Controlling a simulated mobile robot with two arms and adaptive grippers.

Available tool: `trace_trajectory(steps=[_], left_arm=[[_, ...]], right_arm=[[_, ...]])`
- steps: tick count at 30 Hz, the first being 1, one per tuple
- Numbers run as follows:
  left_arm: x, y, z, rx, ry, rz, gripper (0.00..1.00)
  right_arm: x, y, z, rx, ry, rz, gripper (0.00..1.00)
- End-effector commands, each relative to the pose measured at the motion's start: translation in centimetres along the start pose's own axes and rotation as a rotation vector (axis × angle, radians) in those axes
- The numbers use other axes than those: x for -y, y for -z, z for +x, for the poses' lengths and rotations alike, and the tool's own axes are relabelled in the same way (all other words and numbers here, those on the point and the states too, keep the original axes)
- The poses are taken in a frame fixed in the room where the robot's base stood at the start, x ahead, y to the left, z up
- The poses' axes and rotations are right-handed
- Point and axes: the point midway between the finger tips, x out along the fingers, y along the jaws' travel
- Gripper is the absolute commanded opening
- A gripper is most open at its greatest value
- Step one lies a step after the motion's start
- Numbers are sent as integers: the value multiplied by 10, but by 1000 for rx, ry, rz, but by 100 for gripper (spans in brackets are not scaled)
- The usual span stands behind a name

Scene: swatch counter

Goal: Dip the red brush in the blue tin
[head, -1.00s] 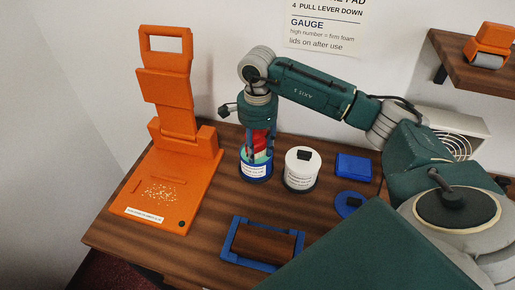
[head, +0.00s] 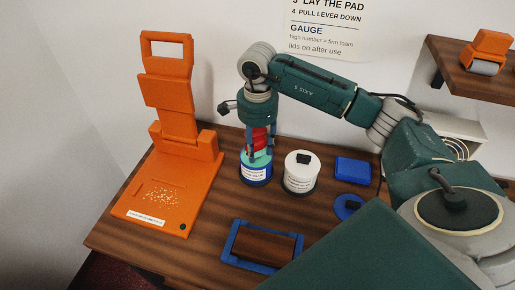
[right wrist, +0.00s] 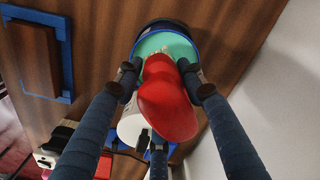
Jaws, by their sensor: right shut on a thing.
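The red brush (head: 260,138) is held upright by my right gripper (head: 260,148), which is shut on it. The brush also shows large and red in the right wrist view (right wrist: 167,104), with the gripper's fingers (right wrist: 166,76) around it. Directly beneath is the blue tin (head: 255,178), open, with a white label and teal inside. In the right wrist view the tin's rim (right wrist: 140,36) surrounds the teal. The pale bristles are over the teal; whether they touch it I cannot tell. My left gripper is not in view.
A white tin with a black-knobbed lid (head: 301,173) stands close right of the blue tin. A blue block (head: 352,169) and blue disc (head: 347,206) lie further right. An orange press (head: 160,190) stands left. A blue-framed wooden piece (head: 262,243) lies in front.

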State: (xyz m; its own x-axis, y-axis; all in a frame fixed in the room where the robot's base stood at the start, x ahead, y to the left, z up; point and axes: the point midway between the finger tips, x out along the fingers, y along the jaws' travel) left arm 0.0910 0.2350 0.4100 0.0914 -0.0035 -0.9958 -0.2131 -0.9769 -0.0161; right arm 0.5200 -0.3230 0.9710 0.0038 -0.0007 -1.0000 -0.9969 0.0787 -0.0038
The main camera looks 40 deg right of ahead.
Motion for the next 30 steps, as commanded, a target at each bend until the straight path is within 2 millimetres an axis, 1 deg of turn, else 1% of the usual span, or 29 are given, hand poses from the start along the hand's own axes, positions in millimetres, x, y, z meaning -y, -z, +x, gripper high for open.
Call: trace_trajectory(steps=[1, 15, 18, 30], left_arm=[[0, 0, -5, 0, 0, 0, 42], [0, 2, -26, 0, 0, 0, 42], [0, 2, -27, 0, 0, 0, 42], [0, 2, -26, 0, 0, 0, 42]], right_arm=[[0, 0, -7, 0, 1, 0, 18], [0, 0, -44, -1, 1, 0, 18], [0, 0, -47, 0, 0, 0, 18], [0, 0, -46, 0, 0, 0, 18]])
